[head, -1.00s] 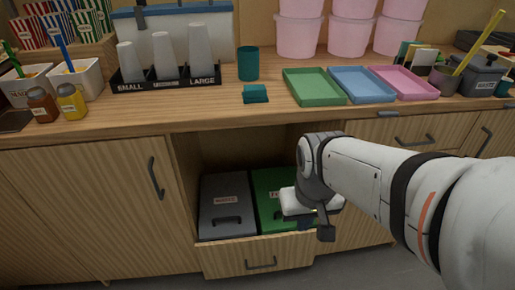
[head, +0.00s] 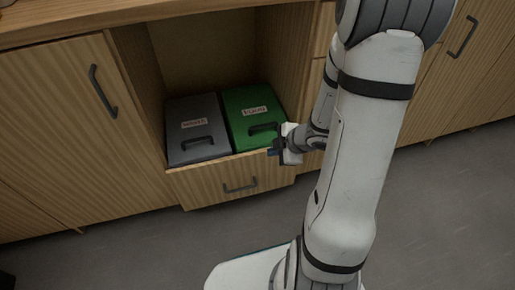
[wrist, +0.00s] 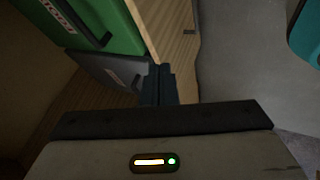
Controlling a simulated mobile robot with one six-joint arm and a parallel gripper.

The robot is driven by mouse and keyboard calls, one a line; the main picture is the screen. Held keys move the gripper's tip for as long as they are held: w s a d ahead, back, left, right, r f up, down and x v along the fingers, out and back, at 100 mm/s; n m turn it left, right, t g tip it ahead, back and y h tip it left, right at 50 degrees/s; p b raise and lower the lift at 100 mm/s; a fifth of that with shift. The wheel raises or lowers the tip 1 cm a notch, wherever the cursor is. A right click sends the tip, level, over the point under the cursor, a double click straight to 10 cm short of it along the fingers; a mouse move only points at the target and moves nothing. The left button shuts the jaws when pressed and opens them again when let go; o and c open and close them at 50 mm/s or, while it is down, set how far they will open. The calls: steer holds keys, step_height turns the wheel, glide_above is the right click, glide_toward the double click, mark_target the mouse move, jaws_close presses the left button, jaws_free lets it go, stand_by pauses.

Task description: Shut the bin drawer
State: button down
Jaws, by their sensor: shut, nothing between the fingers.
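Inside stand a grey-lidded bin (head: 190,110) on the left and a green-lidded bin (head: 243,97) on the right. My gripper (head: 274,152) is shut and empty at the right end of the drawer front, close to its top edge. In the wrist view, the shut fingers (wrist: 158,84) lie by the drawer's wooden front (wrist: 172,32), with both bins to the left. I cannot tell whether they touch the wood.
A closed cabinet door (head: 70,125) with a dark handle is left of the drawer opening. The counter edge (head: 60,25) runs above. Cabinet fronts (head: 470,70) continue at the right. The grey floor (head: 150,250) before the drawer is clear.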

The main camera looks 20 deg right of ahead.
steer(key=b, duration=0.7)
glide_toward(249, 153)
step_height(249, 153, down, 5)
steer(key=a, duration=0.2)
steer(key=w, duration=0.2)
steer(key=shift+w+a+r, duration=0.1)
steer(key=shift+w+r, duration=0.15)
steer(key=shift+w, duration=0.45)
